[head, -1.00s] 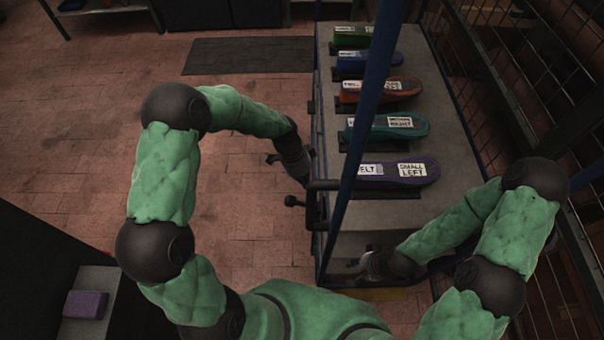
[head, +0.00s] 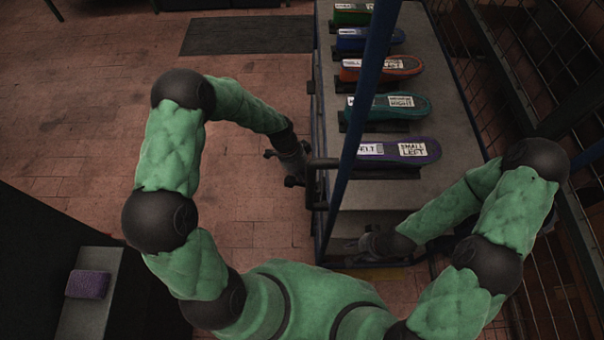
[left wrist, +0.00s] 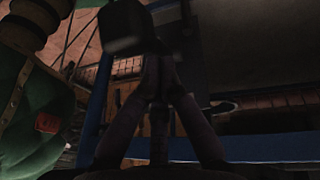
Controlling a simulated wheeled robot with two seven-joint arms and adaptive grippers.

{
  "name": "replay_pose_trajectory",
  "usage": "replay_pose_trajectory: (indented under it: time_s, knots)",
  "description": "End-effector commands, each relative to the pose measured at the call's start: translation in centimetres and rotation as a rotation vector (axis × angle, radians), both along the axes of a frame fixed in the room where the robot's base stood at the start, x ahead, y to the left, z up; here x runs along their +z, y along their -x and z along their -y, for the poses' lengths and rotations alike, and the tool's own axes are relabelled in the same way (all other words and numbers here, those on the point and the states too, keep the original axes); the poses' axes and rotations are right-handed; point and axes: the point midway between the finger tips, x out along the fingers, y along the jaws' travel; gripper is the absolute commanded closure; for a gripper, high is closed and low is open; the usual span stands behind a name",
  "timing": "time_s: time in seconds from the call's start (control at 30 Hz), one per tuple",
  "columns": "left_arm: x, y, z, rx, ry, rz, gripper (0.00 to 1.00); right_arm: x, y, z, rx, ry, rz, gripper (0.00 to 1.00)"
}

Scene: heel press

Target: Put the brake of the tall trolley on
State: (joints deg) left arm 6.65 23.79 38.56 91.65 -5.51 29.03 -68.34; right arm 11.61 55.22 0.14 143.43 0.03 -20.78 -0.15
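The tall trolley (head: 455,130) has a blue frame and a grey top deck. A dark bar (head: 322,163) and a dark knobbed lever (head: 292,181) stick out at its near left corner. I cannot tell which part is the brake. My left gripper (head: 304,168) is beside that corner, close to the bar. In the left wrist view its fingers (left wrist: 157,88) come together at the tips, with a dark block (left wrist: 122,28) just beyond; contact is unclear. My right gripper (head: 368,246) is at the trolley's near end, dark and small; its fingers cannot be made out.
Several labelled, coloured shoe-shaped pieces (head: 398,151) lie in a row on the trolley. A blue post (head: 362,110) crosses in front. Wire mesh (head: 500,90) stands at right. A purple block (head: 88,284) lies on a bench at left. The brick floor (head: 90,130) is open left of the trolley.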

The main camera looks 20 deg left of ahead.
Motion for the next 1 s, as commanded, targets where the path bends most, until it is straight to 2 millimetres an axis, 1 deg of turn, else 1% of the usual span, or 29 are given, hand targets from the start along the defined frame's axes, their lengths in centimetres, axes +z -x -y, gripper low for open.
replay_pose_trajectory:
  time_s: [0.23, 0.77, 0.87, 1.0]
  knots:
    - [-0.5, 0.1, -0.4, 0.004, 0.039, 0.012, 1.0, -1.1, 0.0, 0.0, 0.0, 0.0, 0.0, 0.6]
    - [-0.9, 0.3, -0.9, 0.003, 0.105, 0.028, 1.0, -2.5, 0.0, 0.0, 0.0, 0.0, 0.0, 0.6]
    - [-1.2, 0.3, -1.1, 0.004, 0.127, 0.034, 1.0, -3.1, 0.0, 0.0, 0.0, 0.0, 0.0, 0.6]
    - [-1.8, 0.4, -1.5, 0.005, 0.173, 0.048, 1.0, -4.3, 0.0, 0.0, 0.0, 0.0, 0.0, 0.6]
